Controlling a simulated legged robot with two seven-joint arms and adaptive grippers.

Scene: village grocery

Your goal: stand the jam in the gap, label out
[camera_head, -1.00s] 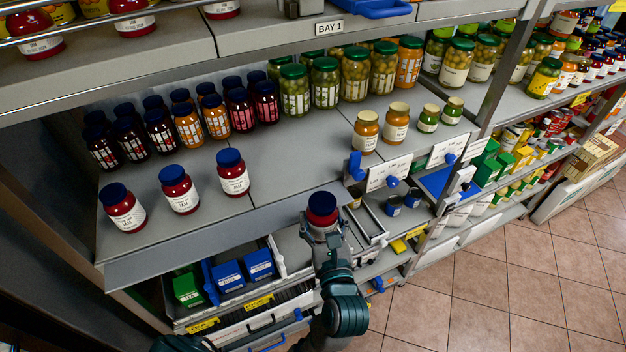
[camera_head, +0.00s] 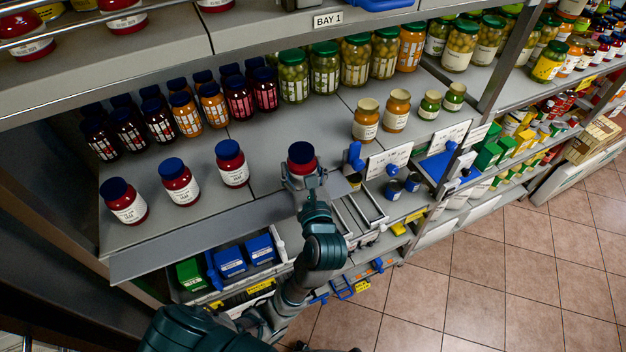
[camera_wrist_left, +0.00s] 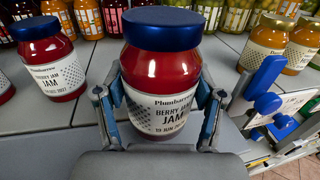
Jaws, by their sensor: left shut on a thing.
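My left gripper (camera_head: 303,180) is shut on a red berry jam jar with a blue lid (camera_head: 301,158), held upright over the shelf's front part. In the left wrist view, the two fingers (camera_wrist_left: 163,115) clasp the held jar (camera_wrist_left: 155,72) at its sides, and its white label faces the camera. Its base is hidden, so I cannot tell whether it touches the shelf. Three matching jam jars stand along the front left: one outer (camera_head: 124,203), one middle (camera_head: 179,183), one nearest (camera_head: 232,165). Bare shelf (camera_head: 262,172) lies between the nearest jar and the held one. My right gripper is not in view.
Dark and orange jars (camera_head: 186,115) and green-lidded jars (camera_head: 324,68) fill the back row. Two orange jars (camera_head: 366,120) stand to the right. A blue clip (camera_head: 354,156) and a price card (camera_head: 388,160) sit at the shelf edge. The upper shelf (camera_head: 270,36) overhangs the back.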

